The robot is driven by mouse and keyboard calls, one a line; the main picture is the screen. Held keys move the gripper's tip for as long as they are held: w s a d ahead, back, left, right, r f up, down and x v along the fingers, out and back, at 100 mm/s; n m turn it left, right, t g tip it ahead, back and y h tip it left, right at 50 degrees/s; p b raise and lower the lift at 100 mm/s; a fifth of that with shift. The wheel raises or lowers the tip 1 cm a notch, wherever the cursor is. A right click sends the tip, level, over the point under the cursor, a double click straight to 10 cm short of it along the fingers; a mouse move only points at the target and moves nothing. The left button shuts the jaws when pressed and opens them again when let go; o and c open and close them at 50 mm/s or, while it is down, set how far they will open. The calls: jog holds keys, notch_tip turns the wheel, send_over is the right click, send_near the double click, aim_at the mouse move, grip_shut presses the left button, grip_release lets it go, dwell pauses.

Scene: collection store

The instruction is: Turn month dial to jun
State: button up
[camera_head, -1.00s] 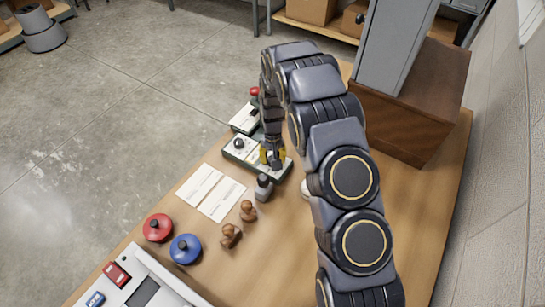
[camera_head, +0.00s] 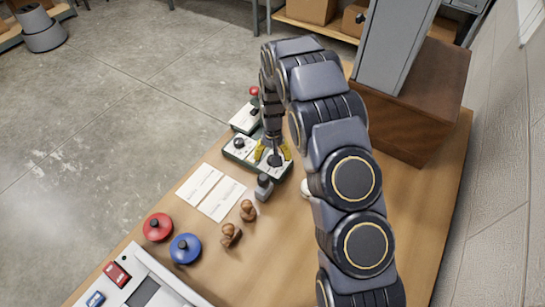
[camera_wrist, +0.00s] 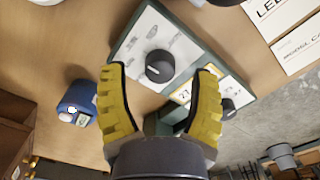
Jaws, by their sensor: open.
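A green-edged control box with a white face (camera_head: 247,158) lies on the wooden table. It carries two black knobs. One knob (camera_wrist: 160,66) lies between the open yellow fingers of my gripper (camera_wrist: 161,72) in the wrist view, with small grey labels around it that I cannot read. The other knob (camera_wrist: 227,105) lies to the right, near a white patch reading about "27". In the head view my gripper (camera_head: 272,153) is over the right end of the box, and the left knob (camera_head: 239,143) is clear of it. I cannot tell which month is set.
A small box with a red-topped lever (camera_head: 253,92) stands behind. White cards (camera_head: 212,192), a dark-handled stamp (camera_head: 264,187), brown stamps (camera_head: 248,210), and red (camera_head: 157,227) and blue (camera_head: 185,248) round pieces lie in front. A wooden block (camera_head: 415,110) stands at right.

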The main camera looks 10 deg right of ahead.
notch_tip(320, 180, up, 11)
jog(key=shift+f, duration=0.1)
dwell(0.5)
jog(key=s+r+n, duration=0.1)
jog(key=s+r, duration=1.1)
jog(key=s, duration=0.3)
jog(key=s+r+n+g, duration=0.1)
jog(key=s+r, duration=0.2)
jog(key=s, duration=1.6)
jog(key=shift+a+r+n+g, duration=0.15)
jog(key=shift+a+n+g, duration=0.15)
jog(key=shift+a+g, duration=0.15)
